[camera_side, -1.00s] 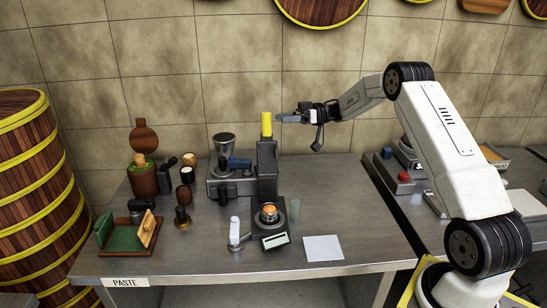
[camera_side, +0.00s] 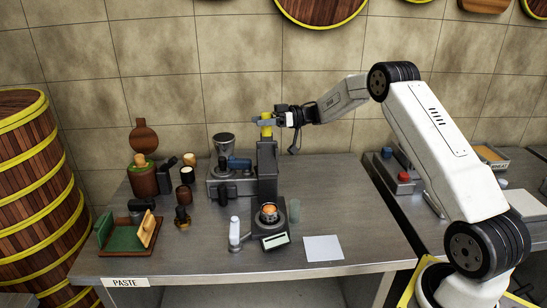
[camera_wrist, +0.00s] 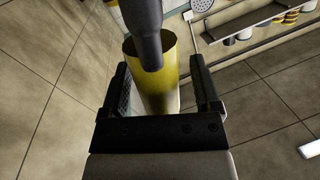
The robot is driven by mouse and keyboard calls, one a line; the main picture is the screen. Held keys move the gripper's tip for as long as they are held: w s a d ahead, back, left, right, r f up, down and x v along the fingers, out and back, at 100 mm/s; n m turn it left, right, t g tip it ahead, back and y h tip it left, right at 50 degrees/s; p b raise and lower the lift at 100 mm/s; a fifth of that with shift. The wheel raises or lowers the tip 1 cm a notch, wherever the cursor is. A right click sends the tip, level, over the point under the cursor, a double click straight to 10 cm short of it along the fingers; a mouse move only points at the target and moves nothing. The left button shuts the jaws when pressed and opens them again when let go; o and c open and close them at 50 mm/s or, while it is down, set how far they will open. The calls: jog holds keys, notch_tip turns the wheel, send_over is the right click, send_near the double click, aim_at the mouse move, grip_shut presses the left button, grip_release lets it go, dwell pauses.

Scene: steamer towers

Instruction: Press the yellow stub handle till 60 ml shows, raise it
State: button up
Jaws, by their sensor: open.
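The yellow stub handle (camera_side: 266,131) stands upright on top of the dark grey column (camera_side: 267,172) in the side view. My gripper (camera_side: 262,121) is at the handle's height, with its fingers alongside it. In the wrist view the yellow handle (camera_wrist: 155,75) is between the two open fingers of my gripper (camera_wrist: 160,85), with a gap visible at the right finger. A dark rounded part covers some of the handle there. A small display (camera_side: 275,241) sits at the column's foot, in front of a cup with orange content (camera_side: 269,211). Its reading is too small to read.
A grinder-like machine (camera_side: 223,175) stands left of the column. A green tray (camera_side: 130,236) and several tampers are at the left. The table's right front is clear.

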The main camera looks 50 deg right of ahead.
jog(key=shift+w+a, duration=0.15)
jog(key=shift+a, duration=0.1)
grip_shut()
jog(key=shift+a, duration=0.1)
